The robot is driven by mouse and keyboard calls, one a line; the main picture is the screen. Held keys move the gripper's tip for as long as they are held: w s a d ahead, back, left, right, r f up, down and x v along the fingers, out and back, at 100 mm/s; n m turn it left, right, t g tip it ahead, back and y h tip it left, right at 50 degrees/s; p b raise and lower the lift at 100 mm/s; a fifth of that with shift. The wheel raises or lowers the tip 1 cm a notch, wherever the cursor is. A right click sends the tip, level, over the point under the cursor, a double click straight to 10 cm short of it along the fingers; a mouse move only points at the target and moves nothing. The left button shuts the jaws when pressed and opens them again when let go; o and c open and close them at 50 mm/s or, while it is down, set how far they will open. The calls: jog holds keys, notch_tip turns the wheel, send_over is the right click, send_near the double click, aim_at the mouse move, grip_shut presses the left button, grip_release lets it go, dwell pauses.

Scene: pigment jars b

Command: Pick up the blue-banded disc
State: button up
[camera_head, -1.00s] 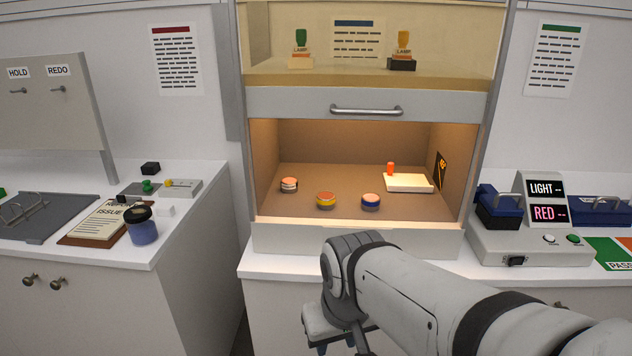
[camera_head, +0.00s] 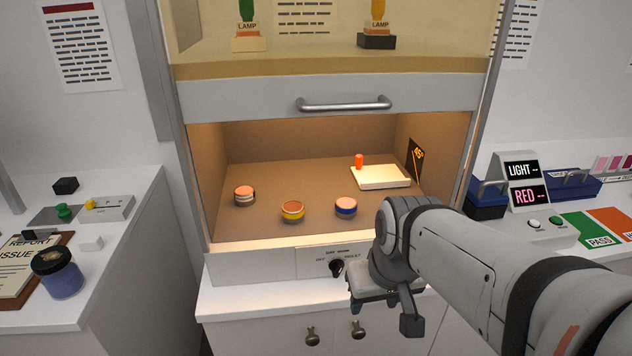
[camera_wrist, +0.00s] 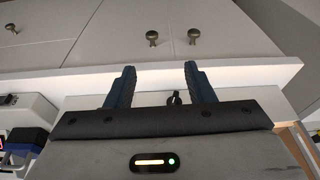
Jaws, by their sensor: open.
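The blue-banded disc (camera_head: 346,207) lies on the floor of the lit booth, right of the middle, with a salmon top and a blue band. A yellow-banded disc (camera_head: 292,211) lies left of it, and a white-banded disc (camera_head: 244,196) lies farther left. My gripper shows in the wrist view (camera_wrist: 158,78) with two dark blue fingers apart and nothing between them. It is outside the booth, low in front of the cabinet.
A white tray (camera_head: 381,184) with an orange peg (camera_head: 359,161) is at the booth's back right. The raised sash has a handle (camera_head: 343,104). A front sill with a dark knob (camera_head: 337,267) borders the opening. A lidded jar (camera_head: 58,272) stands on the left counter.

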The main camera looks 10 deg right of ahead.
aim_at(347, 203)
jog(key=o, duration=0.5)
jog(key=w+d+r+t+b, duration=0.1)
jog(key=w, duration=0.3)
jog(key=w+d+r+n+t+b, duration=0.1)
jog(key=w, duration=0.4)
jog(key=w+d+r+y, duration=0.1)
jog(key=w, duration=0.4)
jog(key=shift+w+d+r+n+t+b, duration=0.15)
jog(key=shift+d+r+n+t+b, duration=0.2)
jog(key=shift+r+n+t+b, duration=0.05)
jog(key=w, duration=0.2)
jog(key=w+a, duration=0.1)
jog(key=w, duration=0.1)
jog(key=w+p, duration=0.1)
jog(key=w, duration=0.2)
jog(key=shift+a, duration=0.25)
jog(key=shift+w+a, duration=0.15)
jog(key=shift+w, duration=0.55)
jog(key=w, duration=0.2)
jog(key=shift+w+a+p, duration=0.25)
jog(key=shift+w+p, duration=0.05)
jog(key=shift+p, duration=0.1)
jog(key=shift+x, duration=0.75)
jog(key=shift+w+f, duration=0.2)
jog(key=shift+f, duration=0.45)
